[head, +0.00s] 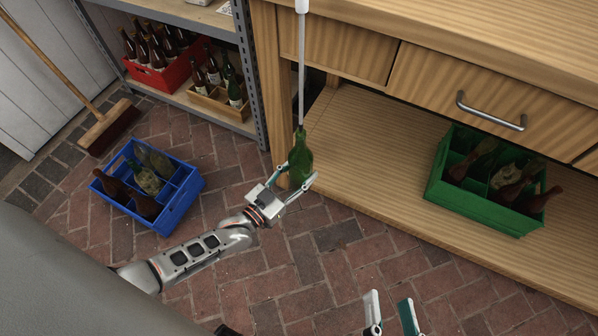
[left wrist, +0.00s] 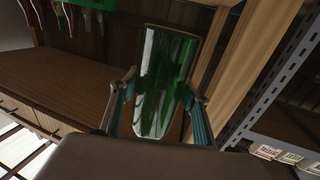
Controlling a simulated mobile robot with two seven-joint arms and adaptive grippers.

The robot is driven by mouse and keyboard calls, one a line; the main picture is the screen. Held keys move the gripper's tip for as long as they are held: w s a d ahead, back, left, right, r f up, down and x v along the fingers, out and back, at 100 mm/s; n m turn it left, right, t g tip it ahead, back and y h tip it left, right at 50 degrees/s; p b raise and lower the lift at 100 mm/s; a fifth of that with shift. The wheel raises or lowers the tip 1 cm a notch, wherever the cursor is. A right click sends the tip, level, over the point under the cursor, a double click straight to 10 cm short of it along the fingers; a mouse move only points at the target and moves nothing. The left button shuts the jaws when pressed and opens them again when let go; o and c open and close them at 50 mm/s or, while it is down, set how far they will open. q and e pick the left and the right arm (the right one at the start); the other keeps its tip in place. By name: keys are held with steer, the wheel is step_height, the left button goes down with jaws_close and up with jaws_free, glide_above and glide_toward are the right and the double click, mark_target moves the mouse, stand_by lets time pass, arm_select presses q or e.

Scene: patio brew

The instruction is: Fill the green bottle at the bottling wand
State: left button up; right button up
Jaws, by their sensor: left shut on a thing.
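The green bottle (head: 299,158) stands roughly upright in the air above the brick floor. My left gripper (head: 291,186) is shut on its lower body. The bottle also shows between the left fingers in the left wrist view (left wrist: 163,80). The bottling wand (head: 301,80) is a thin pale tube hanging from a white fitting at the counter's edge. Its lower end meets the bottle's mouth; I cannot tell how far inside it reaches. The liquid level cannot be made out. My right gripper (head: 391,312) is open and empty at the bottom of the head view.
A blue crate (head: 184,203) with several bottles stands on the floor at left. A green crate (head: 478,209) with bottles sits on the wooden cabinet's lower shelf (head: 372,170). A metal rack (head: 246,70) holds a red crate (head: 160,79) and a wooden crate (head: 215,103). A broom (head: 106,122) leans at left.

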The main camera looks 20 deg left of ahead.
mark_target(293, 172)
arm_select(q)
steer(key=shift+w+r+p, duration=0.1)
steer(key=shift+r+p, duration=1.15)
steer(key=shift+r, duration=0.6)
arm_select(e)
steer(key=shift+t, duration=0.5)
steer(key=shift+w+r, duration=0.3)
steer(key=shift+r, duration=0.55)
steer(key=shift+w+r, duration=0.25)
steer(key=shift+r, duration=0.6)
steer(key=shift+w+r, duration=0.3)
steer(key=shift+r, duration=0.55)
steer(key=shift+f, duration=0.1)
